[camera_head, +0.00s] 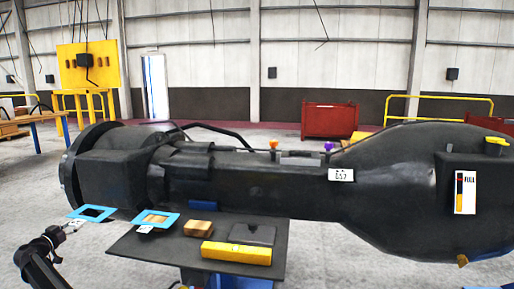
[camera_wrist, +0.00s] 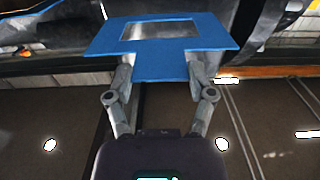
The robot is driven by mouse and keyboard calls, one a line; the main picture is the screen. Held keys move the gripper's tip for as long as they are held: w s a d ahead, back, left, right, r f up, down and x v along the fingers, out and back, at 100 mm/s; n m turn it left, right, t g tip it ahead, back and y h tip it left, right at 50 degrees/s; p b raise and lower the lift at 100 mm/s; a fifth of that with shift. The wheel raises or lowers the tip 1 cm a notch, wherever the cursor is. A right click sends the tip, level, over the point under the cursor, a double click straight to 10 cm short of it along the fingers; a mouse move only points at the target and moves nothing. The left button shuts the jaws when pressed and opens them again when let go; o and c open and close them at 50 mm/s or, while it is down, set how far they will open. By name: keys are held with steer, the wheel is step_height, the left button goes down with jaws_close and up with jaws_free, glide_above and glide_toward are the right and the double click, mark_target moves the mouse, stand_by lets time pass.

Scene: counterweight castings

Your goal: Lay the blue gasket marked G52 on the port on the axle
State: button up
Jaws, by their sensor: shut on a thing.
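My gripper (camera_head: 66,229) is at the lower left of the head view, shut on a flat blue gasket (camera_head: 75,213) with a rectangular hole. In the wrist view my fingers (camera_wrist: 160,72) grip a tab of this gasket (camera_wrist: 160,58); its plate extends beyond the fingertips. The long dark axle (camera_head: 265,178) runs across the head view behind the table. I cannot clearly make out the port.
The dark table (camera_head: 200,268) also holds a yellow bar (camera_head: 236,253), a grey block (camera_head: 252,234) and a wooden block (camera_head: 199,228). The axle carries a white label (camera_head: 341,175), an orange cap (camera_head: 273,143) and a purple cap (camera_head: 328,146). A red bin (camera_head: 328,121) stands behind.

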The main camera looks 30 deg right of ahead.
step_height(320, 180, up, 17)
steer(key=p, duration=1.5)
steer(key=shift+p, duration=0.35)
steer(key=shift+s+f, duration=0.1)
steer(key=shift+f, duration=0.1)
